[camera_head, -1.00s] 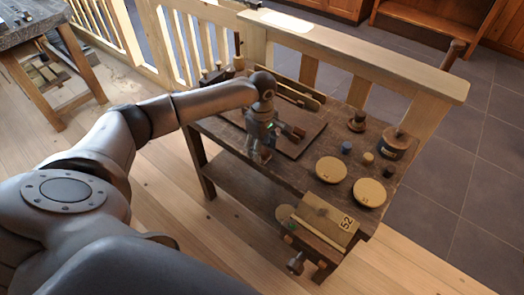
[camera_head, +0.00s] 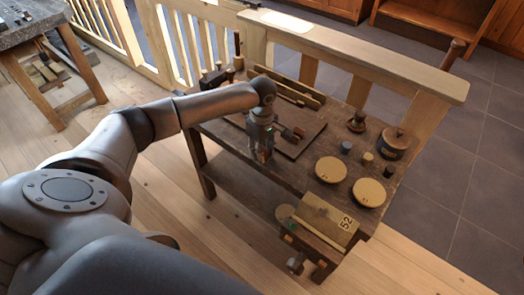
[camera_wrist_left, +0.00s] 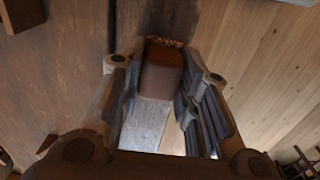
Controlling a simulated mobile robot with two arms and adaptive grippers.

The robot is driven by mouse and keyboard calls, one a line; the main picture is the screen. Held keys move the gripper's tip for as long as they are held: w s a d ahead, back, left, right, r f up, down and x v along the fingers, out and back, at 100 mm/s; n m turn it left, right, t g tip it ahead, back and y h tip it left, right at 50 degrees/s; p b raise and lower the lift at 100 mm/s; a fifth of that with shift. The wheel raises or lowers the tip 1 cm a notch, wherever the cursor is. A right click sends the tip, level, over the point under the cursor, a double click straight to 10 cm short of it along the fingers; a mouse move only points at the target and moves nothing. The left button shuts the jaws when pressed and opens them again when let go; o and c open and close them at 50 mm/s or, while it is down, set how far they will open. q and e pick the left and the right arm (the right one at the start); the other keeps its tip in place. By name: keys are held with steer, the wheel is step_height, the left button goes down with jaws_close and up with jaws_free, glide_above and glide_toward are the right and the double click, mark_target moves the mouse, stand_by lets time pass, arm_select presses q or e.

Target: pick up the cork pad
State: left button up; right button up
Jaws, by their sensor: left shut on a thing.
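My left gripper (camera_head: 262,154) is over the front left edge of the dark wooden bench, its fingers pointing down. In the left wrist view, its fingers (camera_wrist_left: 163,115) are shut on a brown block (camera_wrist_left: 162,72) with a rough reddish far edge, which I take to be the cork pad. A pale grey strip shows between the fingers, nearer the wrist. In the head view, the gripper mostly hides the block. I cannot tell whether the block touches the bench. My right gripper is not in view.
The bench (camera_head: 300,179) carries a dark board (camera_head: 309,134), two round tan discs (camera_head: 331,170) (camera_head: 369,192), several small turned pieces and a block marked 52 (camera_head: 328,219) at its front right. A wooden railing (camera_head: 360,59) stands behind.

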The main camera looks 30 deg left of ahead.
arm_select(q)
steer(key=shift+w+r, duration=0.1)
steer(key=shift+r, duration=0.35)
step_height(320, 180, up, 2)
steer(key=shift+r+b, duration=0.15)
steer(key=shift+b, duration=0.5)
steer(key=s+d+r+b, duration=0.2)
steer(key=s+d+r, duration=0.6)
steer(key=s, duration=0.3)
steer(key=shift+s+d+r, duration=0.2)
steer(key=shift+r, duration=0.7)
